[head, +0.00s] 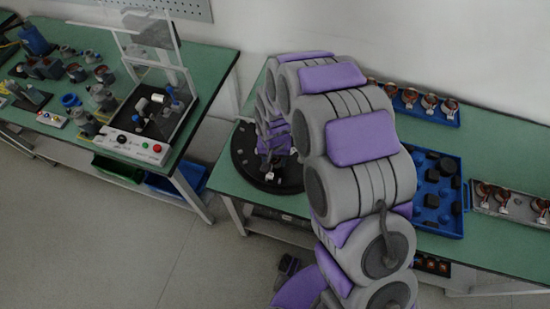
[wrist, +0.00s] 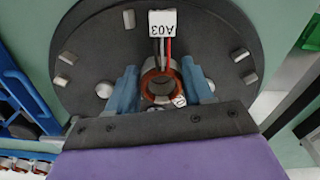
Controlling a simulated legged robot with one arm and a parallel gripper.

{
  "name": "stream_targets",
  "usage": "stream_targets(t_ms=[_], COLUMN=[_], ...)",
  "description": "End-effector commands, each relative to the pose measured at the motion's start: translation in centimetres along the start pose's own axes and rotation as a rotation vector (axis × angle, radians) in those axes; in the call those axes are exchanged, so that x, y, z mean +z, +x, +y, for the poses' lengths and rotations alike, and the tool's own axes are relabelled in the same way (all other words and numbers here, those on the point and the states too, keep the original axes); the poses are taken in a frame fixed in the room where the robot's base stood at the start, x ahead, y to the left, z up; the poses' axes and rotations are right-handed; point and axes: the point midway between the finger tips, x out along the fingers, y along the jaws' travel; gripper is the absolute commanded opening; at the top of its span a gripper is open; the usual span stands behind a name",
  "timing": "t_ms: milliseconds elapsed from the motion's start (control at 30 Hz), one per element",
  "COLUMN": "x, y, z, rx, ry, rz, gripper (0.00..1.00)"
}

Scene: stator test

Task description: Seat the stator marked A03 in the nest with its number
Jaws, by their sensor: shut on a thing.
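In the wrist view my gripper (wrist: 161,88) has its two blue fingers shut on a stator (wrist: 152,72), a grey ring with copper windings. Red and white leads run from it to a white tag (wrist: 163,23) marked A03, upside down in the picture. The stator is over a dark round plate (wrist: 95,45) with several pale metal pieces around it. I cannot tell whether the stator touches the plate. In the head view the round plate (head: 244,166) lies at the table's left end; my arm hides the stator.
On the green table (head: 228,184), a blue tray (head: 456,222) with dark parts lies right of my arm. A blue rack (head: 448,120) of stators stands behind, and a grey tray (head: 478,205) at right. A second bench (head: 192,115) with a clear-guarded fixture stands left, across a floor gap.

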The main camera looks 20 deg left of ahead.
Motion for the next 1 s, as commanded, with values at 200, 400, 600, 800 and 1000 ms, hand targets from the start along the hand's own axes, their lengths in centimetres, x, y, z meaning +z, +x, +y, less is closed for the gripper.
stream_targets(t_ms=[200,400,600,800,1000], x=[0.60,0.50,0.46,0.40,0.40], y=[1.27,1.62,1.57,1.47,1.32], z=[0.04,-0.14,-0.12,-0.12,-0.13], rx=[0.007,0.006,0.005,0.003,0.002], ry=[0.000,0.000,0.000,0.000,0.000], rz=[-0.018,-0.015,-0.012,-0.010,-0.006], gripper=[0.00,0.00,0.00,0.66,0.83])
